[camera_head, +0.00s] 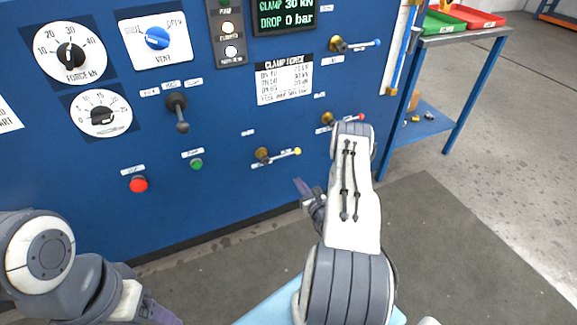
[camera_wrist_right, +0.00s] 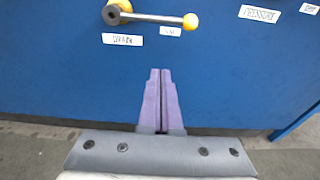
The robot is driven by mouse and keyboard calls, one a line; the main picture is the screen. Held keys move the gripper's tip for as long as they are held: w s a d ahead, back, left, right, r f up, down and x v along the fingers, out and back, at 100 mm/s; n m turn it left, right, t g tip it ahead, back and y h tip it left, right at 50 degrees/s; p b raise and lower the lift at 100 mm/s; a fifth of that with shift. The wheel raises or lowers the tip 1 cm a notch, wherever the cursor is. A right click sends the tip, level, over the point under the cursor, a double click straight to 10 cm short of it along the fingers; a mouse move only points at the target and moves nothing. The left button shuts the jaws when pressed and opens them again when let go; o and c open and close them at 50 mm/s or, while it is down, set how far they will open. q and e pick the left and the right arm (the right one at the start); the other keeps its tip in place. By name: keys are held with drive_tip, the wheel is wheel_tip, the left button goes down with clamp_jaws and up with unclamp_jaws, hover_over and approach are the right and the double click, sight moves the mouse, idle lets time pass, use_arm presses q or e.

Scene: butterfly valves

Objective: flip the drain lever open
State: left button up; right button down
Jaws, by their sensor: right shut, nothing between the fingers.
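A yellow-tipped lever (camera_head: 280,154) on a brass valve sits low on the blue panel, its handle pointing right and nearly level. It also shows in the right wrist view (camera_wrist_right: 160,18), with a small blurred label under its pivot that may read drain. My right gripper (camera_head: 300,187) is below and a little right of this lever, apart from it. In the right wrist view its purple fingers (camera_wrist_right: 160,75) are together and empty, pointing at bare panel below the lever. My left gripper (camera_head: 160,314) is at the bottom left edge, mostly cut off; its opening cannot be seen.
A red-tipped lever (camera_head: 345,118) is partly behind my right arm, and a blue-tipped lever (camera_head: 356,43) sits above it. Red (camera_head: 139,184) and green (camera_head: 196,164) buttons are to the left. A blue trolley (camera_head: 459,85) stands right of the panel.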

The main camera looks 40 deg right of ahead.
sight(282, 156)
drive_tip(key=shift+w, duration=0.15)
drive_tip(key=w+d+r+b, duration=0.2)
drive_tip(key=w, duration=0.6)
drive_tip(key=shift+w+r+b, duration=0.3)
drive_tip(key=shift+w, duration=0.05)
